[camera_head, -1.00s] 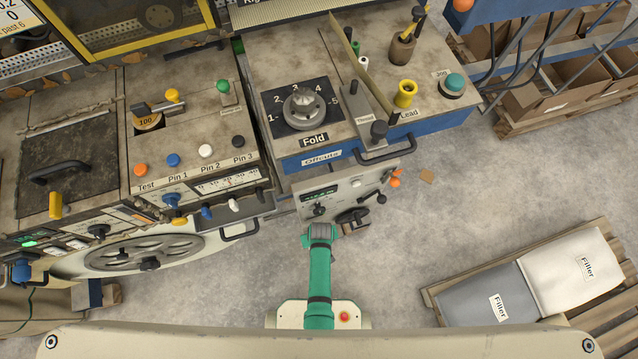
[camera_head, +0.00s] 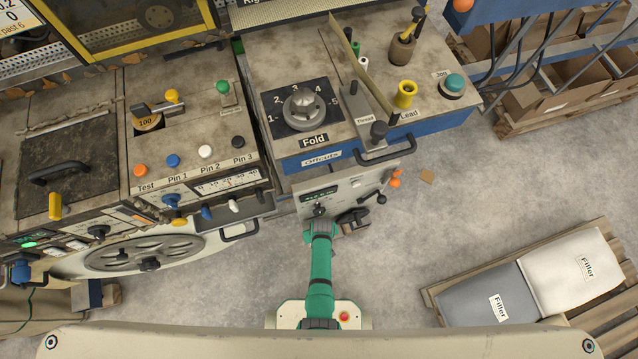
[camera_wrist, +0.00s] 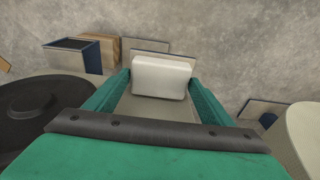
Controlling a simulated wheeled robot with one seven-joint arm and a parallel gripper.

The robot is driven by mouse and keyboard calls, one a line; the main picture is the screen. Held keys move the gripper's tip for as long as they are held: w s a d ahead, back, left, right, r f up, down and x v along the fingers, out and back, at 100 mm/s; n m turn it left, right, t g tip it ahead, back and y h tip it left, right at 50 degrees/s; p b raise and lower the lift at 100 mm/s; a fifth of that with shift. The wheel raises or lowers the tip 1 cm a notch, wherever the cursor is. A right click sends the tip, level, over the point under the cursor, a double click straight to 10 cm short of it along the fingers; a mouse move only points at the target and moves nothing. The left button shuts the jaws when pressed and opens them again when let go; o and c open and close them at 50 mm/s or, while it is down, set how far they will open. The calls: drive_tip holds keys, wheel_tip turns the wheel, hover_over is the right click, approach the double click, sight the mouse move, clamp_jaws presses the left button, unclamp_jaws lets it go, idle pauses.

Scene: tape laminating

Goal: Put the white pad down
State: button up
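In the wrist view the white pad (camera_wrist: 160,77), a pale block with rounded edges, sits between the tips of my gripper's two teal fingers (camera_wrist: 161,84). The fingers appear to press on its left and right ends, so my gripper looks shut on it. The pad is clear of the floor seen behind it. A grey-beige surface shows between the fingers below the pad; I cannot tell what it is.
In the wrist view a dark round part (camera_wrist: 35,105) is close on the left and a cream curved part (camera_wrist: 305,135) on the right. A blue-edged box (camera_wrist: 75,57) stands beyond.

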drive_tip(key=shift+o, duration=0.8)
drive_tip(key=shift+f, duration=0.1)
drive_tip(key=s+r+m+t, duration=0.1)
drive_tip(key=s+r+t, duration=0.3)
drive_tip(key=r, duration=1.4)
drive_tip(key=s+r+m+t, duration=0.1)
drive_tip(key=s+r+t, duration=0.4)
drive_tip(key=r, duration=1.4)
drive_tip(key=s+r+m+t, duration=0.1)
drive_tip(key=s+r+t, duration=0.4)
drive_tip(key=r, duration=1.3)
drive_tip(key=shift+s+r+m, duration=0.2)
drive_tip(key=shift+s+m, duration=0.1)
drive_tip(key=shift+s, duration=0.35)
